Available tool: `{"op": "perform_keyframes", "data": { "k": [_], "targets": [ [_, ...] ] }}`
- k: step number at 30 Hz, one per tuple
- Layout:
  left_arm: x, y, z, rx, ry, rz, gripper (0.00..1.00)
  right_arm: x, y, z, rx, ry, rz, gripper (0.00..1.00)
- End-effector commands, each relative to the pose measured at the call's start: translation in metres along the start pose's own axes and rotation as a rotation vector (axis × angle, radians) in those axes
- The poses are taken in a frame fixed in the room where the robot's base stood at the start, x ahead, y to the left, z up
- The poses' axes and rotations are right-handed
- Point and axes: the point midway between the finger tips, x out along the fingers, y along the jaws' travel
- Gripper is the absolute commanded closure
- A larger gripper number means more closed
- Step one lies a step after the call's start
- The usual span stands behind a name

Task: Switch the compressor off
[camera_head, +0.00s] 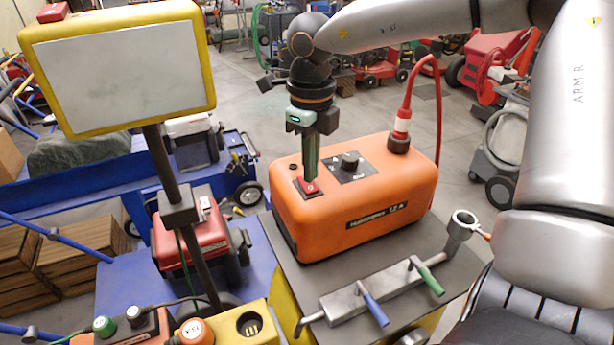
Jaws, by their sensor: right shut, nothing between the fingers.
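An orange compressor (372,198) stands on a dark grey top, with a black knob (350,160) on a dark panel and a red rocker switch (308,187) near its left end. My left gripper is not in view.
A grey manifold (390,284) with blue and green levers lies in front of the compressor. A blank yellow-framed board (130,72) on a dark post stands at the left. Control boxes with buttons (195,331) sit at the bottom left. Red machines and blue carts stand behind.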

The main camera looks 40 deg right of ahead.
Motion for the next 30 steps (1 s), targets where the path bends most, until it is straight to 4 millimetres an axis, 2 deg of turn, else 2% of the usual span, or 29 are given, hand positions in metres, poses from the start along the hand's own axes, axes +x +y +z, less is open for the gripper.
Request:
{"op": "perform_keyframes", "data": {
  "k": [1, 17, 30],
  "targets": [
    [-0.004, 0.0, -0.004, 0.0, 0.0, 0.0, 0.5, -0.008, 0.0, 0.0, 0.0, -0.001, 0.0, 1.0],
    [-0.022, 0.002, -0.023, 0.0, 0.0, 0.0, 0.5, -0.05, 0.0, 0.0, -0.001, -0.001, -0.001, 1.0],
    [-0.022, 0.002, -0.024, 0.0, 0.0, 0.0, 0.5, -0.051, 0.0, 0.0, -0.001, 0.0, 0.0, 1.0]
  ]
}}
